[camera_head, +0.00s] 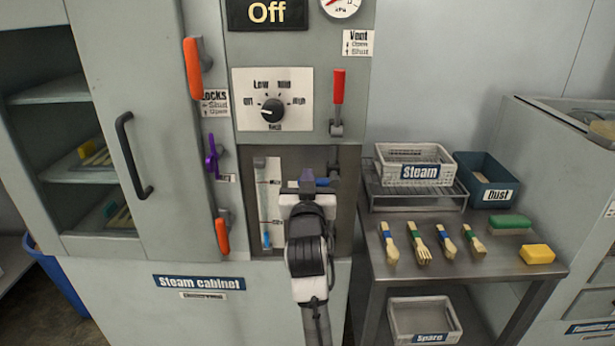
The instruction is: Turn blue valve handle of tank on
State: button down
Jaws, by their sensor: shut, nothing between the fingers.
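The blue valve handle (323,182) is in the recessed panel of the steam cabinet in the head view. Short blue parts show on both sides of my gripper, roughly level. My gripper (307,184) is shut with nothing held, right in front of the handle. It hides the handle's middle, and I cannot tell whether they touch. The tank's upright clear level tube (266,205) stands left of the gripper in the same recess. My arm comes up from the bottom edge and covers much of the recess.
A red lever (338,87) points up above the recess. Orange latches (193,68) and a purple latch (212,157) line the cabinet door to the left. A black dial (272,110) sits above. A metal table (405,290) with spoons, brushes and baskets stands close on the right.

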jog(key=shift+a+f+n+b, duration=0.1)
jog(key=shift+f+n+b, duration=0.4)
jog(key=shift+n, duration=0.3)
jog(key=d+f+n+g+y+b, duration=0.1)
jog(key=d+f+n+y+b, duration=0.1)
jog(key=d+f+n+b, duration=0.2)
notch_tip(320, 180, down, 3)
jog(key=n+b, duration=0.8)
jog(key=n, duration=0.5)
jog(key=shift+d+f+g+y, duration=0.2)
jog(key=shift+g+y, duration=0.1)
jog(key=shift+d, duration=0.15)
